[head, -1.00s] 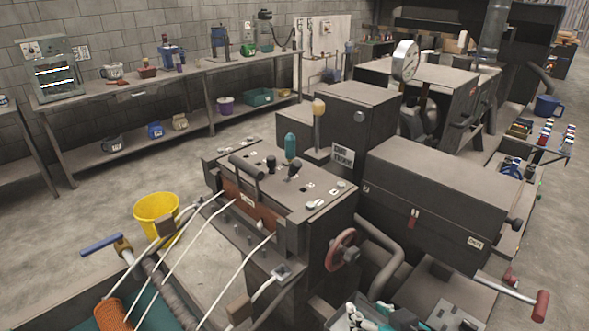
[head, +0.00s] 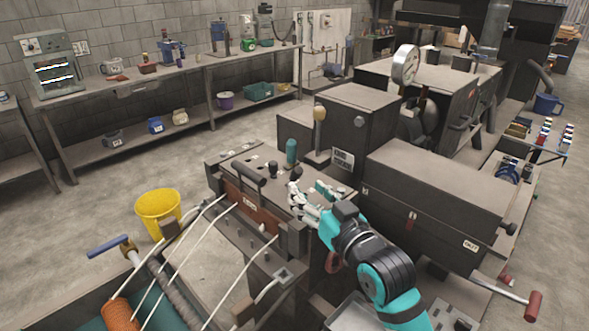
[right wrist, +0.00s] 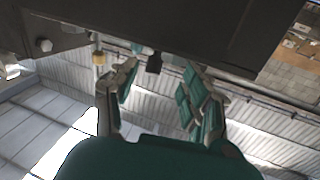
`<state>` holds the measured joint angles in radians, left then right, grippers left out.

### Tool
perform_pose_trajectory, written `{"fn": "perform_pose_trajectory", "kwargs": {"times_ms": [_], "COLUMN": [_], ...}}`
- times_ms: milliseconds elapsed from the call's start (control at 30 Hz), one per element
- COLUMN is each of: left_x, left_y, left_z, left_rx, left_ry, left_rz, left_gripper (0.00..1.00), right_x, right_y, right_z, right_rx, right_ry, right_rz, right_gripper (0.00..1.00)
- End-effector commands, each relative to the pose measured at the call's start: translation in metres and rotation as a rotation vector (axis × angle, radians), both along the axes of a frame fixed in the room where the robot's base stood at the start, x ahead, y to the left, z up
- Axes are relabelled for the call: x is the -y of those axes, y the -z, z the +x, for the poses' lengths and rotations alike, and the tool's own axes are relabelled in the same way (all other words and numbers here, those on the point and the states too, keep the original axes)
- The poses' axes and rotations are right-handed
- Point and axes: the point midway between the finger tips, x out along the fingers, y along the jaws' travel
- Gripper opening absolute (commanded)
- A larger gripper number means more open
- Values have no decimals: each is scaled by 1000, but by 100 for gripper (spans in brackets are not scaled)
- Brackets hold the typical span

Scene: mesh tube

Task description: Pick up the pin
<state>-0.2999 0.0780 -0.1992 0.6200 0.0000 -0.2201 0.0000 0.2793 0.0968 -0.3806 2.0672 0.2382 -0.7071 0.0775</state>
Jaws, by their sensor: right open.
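The dark control box (head: 245,165) in the middle of the head view carries several knobs and levers. Among them are an upright teal cylinder (head: 291,152) and a small black knob (head: 272,167). I cannot tell for sure which part is the pin. My right gripper (head: 308,190) is over the right part of the box top, its fingers spread and nothing held. In the right wrist view the open fingers (right wrist: 158,74) stand on either side of a small black peg (right wrist: 154,63) under a dark block, apart from it. My left gripper is not in view.
A yellow bucket (head: 158,212) stands on the floor at left. White cords run across the lower left. A workbench (head: 130,88) lines the back wall.

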Motion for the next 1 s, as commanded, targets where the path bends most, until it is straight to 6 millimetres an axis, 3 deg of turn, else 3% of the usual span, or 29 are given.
{"fn": "perform_pose_trajectory", "kwargs": {"times_ms": [233, 533, 833, 1000], "left_x": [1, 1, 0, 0], "left_y": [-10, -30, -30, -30], "left_z": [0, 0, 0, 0], "left_rx": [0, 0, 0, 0], "left_ry": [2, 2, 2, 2], "left_rz": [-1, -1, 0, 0], "left_gripper": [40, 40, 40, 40], "right_x": [-8, -23, -25, -25], "right_y": [-1, 0, 3, 3], "right_z": [16, 53, 57, 57], "right_rx": [-2, -2, 0, 0], "right_ry": [0, 0, 0, 0], "right_rz": [-1, -1, -1, -1], "right_gripper": [48, 48, 48, 27]}}
